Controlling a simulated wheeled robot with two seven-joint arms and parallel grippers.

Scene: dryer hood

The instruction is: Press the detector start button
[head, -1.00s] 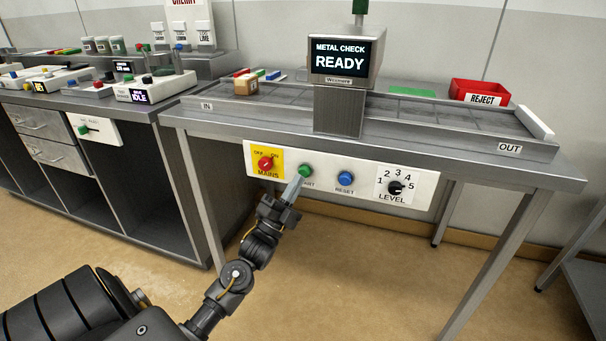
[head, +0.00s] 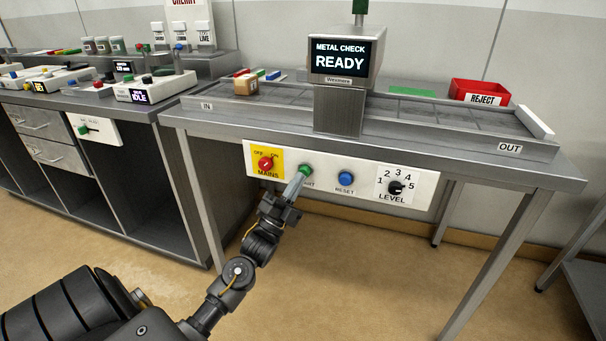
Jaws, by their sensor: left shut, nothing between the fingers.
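The green start button (head: 306,169) sits on the white control panel (head: 322,191) at the front of the metal detector table. Its label is partly hidden by my left gripper (head: 300,175). The left gripper is shut and empty, with its fingertips at the lower left edge of the green button. I cannot tell whether they touch it. The detector screen (head: 340,58) reads "METAL CHECK READY". My right gripper is not in view.
On the same panel are the red mains knob (head: 265,163), the blue reset button (head: 346,178) and the black level knob (head: 396,187). A red reject bin (head: 480,91) is at the right.

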